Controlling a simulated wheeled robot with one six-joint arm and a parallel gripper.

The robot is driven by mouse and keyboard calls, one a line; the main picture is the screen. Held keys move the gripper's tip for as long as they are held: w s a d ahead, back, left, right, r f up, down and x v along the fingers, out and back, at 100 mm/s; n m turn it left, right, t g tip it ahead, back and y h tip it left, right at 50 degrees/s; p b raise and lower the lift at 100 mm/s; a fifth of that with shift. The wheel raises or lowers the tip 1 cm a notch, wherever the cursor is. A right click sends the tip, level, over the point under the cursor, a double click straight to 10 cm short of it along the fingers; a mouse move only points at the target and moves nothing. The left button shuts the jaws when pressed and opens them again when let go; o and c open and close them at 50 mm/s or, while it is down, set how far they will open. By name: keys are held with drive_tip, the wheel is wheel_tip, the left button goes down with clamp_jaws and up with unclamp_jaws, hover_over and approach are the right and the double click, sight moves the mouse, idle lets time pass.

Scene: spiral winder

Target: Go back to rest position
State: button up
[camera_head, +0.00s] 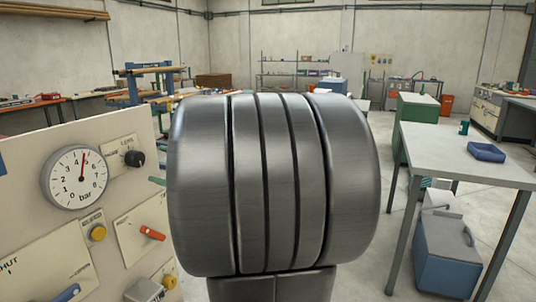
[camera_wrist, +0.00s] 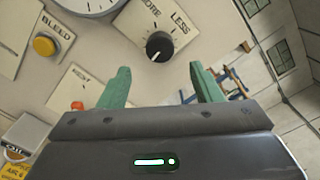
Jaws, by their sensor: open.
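My gripper (camera_wrist: 160,82) shows in the wrist view with its two green fingers apart and nothing between them. The fingers point toward a beige control panel (camera_head: 120,200). A black knob (camera_wrist: 159,46) marked LESS on one side lies beyond and between the fingertips, with no visible grip on it. The knob also shows in the head view (camera_head: 134,158). In the head view my grey arm fills the middle and hides most of the gripper; only a bit of green shows at its left edge.
The panel carries a bar gauge (camera_head: 76,177) with its red needle near the top, a yellow button (camera_head: 97,232) and an orange lever (camera_head: 152,232).

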sight(139, 159)
drive_tip(key=v, duration=0.8)
drive_tip(key=x, duration=1.4)
drive_tip(key=shift+a, duration=0.35)
drive_tip(key=shift+w+a+f+n+b, duration=0.1)
drive_tip(key=shift+w+f+n+b, duration=0.15)
drive_tip(key=shift+n+b, duration=0.2)
drive_tip(key=shift+s+r+n+b, duration=0.1)
drive_tip(key=shift+s+n+b, duration=0.05)
drive_tip(key=shift+n+b, duration=1.25)
drive_tip(key=shift+n, duration=0.75)
drive_tip(key=n+b, duration=0.2)
drive_tip(key=n, duration=0.2)
drive_tip(key=shift+r+n, duration=0.1)
drive_tip(key=shift+n, duration=0.3)
drive_tip(key=n+b, duration=0.1)
drive_tip(key=n, duration=0.3)
drive_tip(key=shift+r, duration=0.1)
drive_tip(key=n, duration=0.4)
drive_tip(key=shift+n, duration=0.3)
drive_tip(key=shift+d, duration=0.2)
